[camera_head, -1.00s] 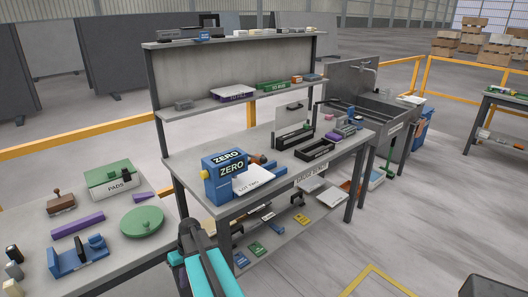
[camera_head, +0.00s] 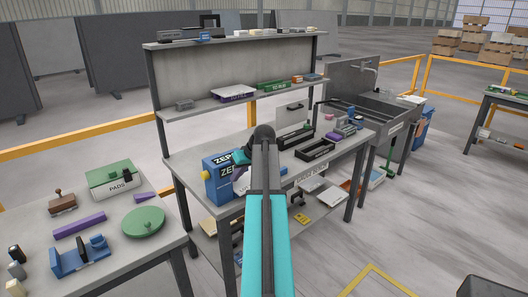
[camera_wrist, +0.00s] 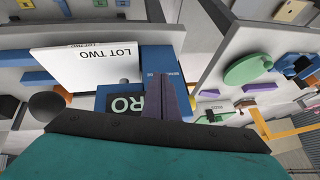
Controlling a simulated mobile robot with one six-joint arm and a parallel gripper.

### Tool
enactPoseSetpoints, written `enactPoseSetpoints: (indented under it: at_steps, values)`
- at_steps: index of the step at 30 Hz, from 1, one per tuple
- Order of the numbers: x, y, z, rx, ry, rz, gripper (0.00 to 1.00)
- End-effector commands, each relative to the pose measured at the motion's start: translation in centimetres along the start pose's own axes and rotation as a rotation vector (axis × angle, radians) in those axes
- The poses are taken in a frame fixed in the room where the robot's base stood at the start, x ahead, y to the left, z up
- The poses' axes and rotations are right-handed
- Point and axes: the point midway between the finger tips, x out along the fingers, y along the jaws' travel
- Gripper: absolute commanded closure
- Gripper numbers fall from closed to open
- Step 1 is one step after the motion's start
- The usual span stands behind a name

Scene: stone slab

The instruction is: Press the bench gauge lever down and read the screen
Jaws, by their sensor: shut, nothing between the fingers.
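The bench gauge is a blue box (camera_head: 211,187) on the near left corner of the middle bench, its screen (camera_head: 226,168) partly behind my arm. In the wrist view its blue body (camera_wrist: 178,69) is partly covered, and its dark screen (camera_wrist: 122,103) shows only "RO", upside down. A white LOT TWO card (camera_wrist: 85,65) lies against it. A dark round knob (camera_wrist: 47,105) with an orange piece shows beside it; I cannot tell if this is the lever. My gripper (camera_head: 240,158) is over the gauge's upper right; its shut, empty fingers (camera_wrist: 164,82) overlap the gauge in the wrist view.
The left table holds a green PADS box (camera_head: 113,180), a round green lid (camera_head: 143,221) and a blue holder (camera_head: 80,256). Dark trays (camera_head: 315,150) stand further right on the bench. A shelf (camera_head: 205,103) runs above it. Open floor lies in front right.

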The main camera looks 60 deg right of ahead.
Motion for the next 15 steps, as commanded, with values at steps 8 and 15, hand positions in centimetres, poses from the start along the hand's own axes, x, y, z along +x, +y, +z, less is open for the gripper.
enactPoseSetpoints:
  at_steps: [8,15]
  values:
    - [-12.9,6.7,-3.8,-0.018,0.142,0.073,1.0]
    - [-20.1,9.4,-4.9,-0.039,0.211,0.118,1.0]
